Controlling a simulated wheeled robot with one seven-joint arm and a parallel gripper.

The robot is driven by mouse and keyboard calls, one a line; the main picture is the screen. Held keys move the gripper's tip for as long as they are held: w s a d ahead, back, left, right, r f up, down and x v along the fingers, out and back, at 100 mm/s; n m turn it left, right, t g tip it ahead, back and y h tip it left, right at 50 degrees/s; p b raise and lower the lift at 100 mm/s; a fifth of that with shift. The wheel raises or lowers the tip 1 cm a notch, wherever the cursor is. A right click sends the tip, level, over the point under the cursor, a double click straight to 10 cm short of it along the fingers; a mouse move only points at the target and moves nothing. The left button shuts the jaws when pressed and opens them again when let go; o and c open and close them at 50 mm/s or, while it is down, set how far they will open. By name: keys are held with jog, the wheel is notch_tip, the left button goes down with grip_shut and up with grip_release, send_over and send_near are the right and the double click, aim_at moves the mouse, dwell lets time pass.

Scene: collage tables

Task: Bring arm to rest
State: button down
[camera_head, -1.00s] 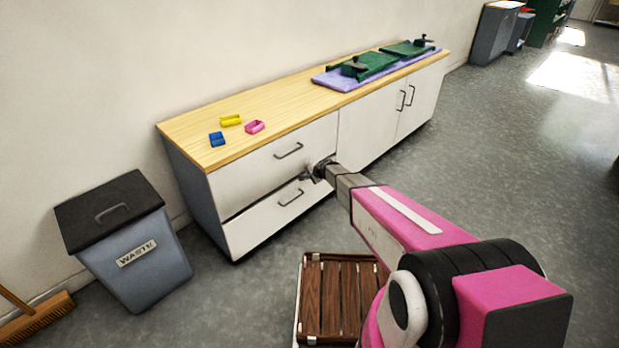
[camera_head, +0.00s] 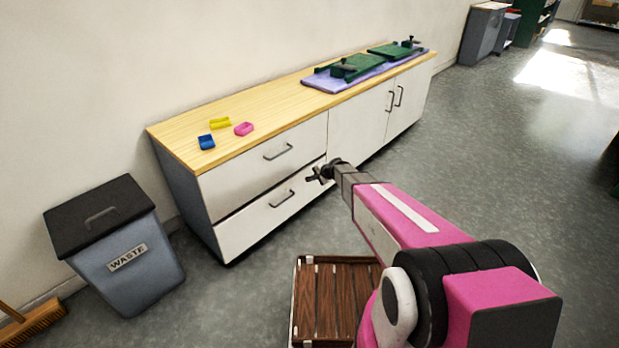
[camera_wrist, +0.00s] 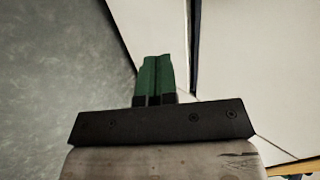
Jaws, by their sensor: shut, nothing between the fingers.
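My gripper (camera_head: 318,175) shows in the head view at the end of my pink arm, in front of the white cabinet's drawers. In the wrist view its two green fingers (camera_wrist: 154,77) lie side by side, shut with nothing between them. Behind the fingers in the wrist view are grey floor and white cabinet fronts. The cabinet (camera_head: 357,125) has a pale wooden top. The gripper appears close to the lower drawer (camera_head: 245,224), but I cannot tell the exact gap.
Blue (camera_head: 206,142), yellow (camera_head: 220,123) and pink (camera_head: 244,129) blocks lie on the wooden top. Green items (camera_head: 357,67) rest on a purple mat (camera_head: 319,82). A waste bin (camera_head: 122,270) stands left. A slatted wooden crate (camera_head: 335,300) is below my arm. Floor to the right is clear.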

jog(key=s+d+r+n+g+h, duration=0.2)
jog(key=s+d+r, duration=0.3)
jog(key=s, duration=0.5)
jog(key=s+d+r+n+g+h, duration=0.2)
jog(key=s+d+r, duration=0.4)
jog(key=s, duration=0.5)
jog(key=s+d+r+n+g+h, duration=0.2)
jog(key=s+d, duration=0.5)
jog(key=s, duration=0.4)
notch_tip(320, 180, up, 4)
jog(key=shift+s+d+f+n+h, duration=0.2)
jog(key=shift+d+n+h, duration=0.25)
jog(key=shift+n, duration=0.75)
jog(key=shift+a, duration=0.1)
